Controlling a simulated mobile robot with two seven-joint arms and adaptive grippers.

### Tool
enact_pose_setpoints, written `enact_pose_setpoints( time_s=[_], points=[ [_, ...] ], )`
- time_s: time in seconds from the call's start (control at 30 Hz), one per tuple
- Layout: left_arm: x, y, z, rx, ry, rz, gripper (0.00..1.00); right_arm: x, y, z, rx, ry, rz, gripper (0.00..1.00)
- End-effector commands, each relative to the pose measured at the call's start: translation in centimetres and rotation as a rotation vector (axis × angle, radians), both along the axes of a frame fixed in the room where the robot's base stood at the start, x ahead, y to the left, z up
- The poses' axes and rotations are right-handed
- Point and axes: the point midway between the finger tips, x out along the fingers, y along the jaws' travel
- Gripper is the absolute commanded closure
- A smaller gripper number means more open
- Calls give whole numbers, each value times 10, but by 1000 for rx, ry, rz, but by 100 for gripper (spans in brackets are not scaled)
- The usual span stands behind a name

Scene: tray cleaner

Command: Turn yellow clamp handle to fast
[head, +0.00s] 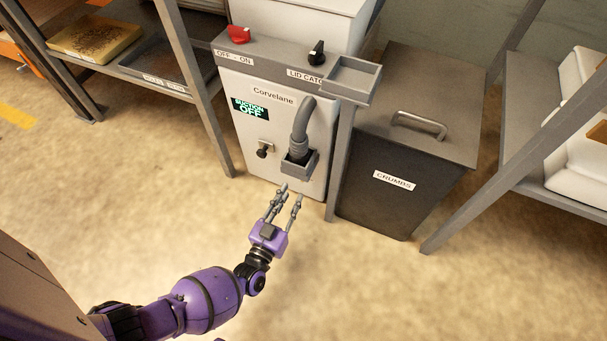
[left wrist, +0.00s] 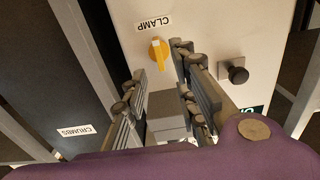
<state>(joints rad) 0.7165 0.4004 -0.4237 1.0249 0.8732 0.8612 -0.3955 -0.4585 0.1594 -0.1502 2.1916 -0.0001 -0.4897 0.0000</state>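The yellow clamp handle (left wrist: 160,54) shows in the left wrist view on the pale machine front, beside a label reading CLAMP. Its narrow end points down the picture. I cannot make out its fast marking. I do not see the handle in the head view. My left gripper (head: 291,193) is open in front of the lower machine front, below the hose socket. In the left wrist view its spread fingers (left wrist: 159,61) lie either side of the line to the handle. I see no contact with it. My right gripper is in neither view.
The machine's grey hose (head: 301,125) ends in a square socket (head: 299,167) just above my left gripper. A black knob (left wrist: 238,73) sits beside the clamp. The CRUMBS bin (head: 385,205) stands to the right. Table legs flank the machine; the floor in front is clear.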

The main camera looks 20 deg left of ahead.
Motion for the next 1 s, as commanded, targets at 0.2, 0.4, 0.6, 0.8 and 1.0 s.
enact_pose_setpoints(
  time_s=[0.2,0.4,0.6,0.8,1.0],
  points=[
    [35,-1,-1,2,-3,-2,73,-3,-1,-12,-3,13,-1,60],
    [62,-3,-1,0,0,-3,73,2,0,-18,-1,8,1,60],
    [72,-3,-1,1,1,-2,73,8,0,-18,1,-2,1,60],
    [72,-3,0,0,2,-2,73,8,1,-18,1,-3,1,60],
    [72,-3,0,0,2,-2,97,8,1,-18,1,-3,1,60]
  ],
)
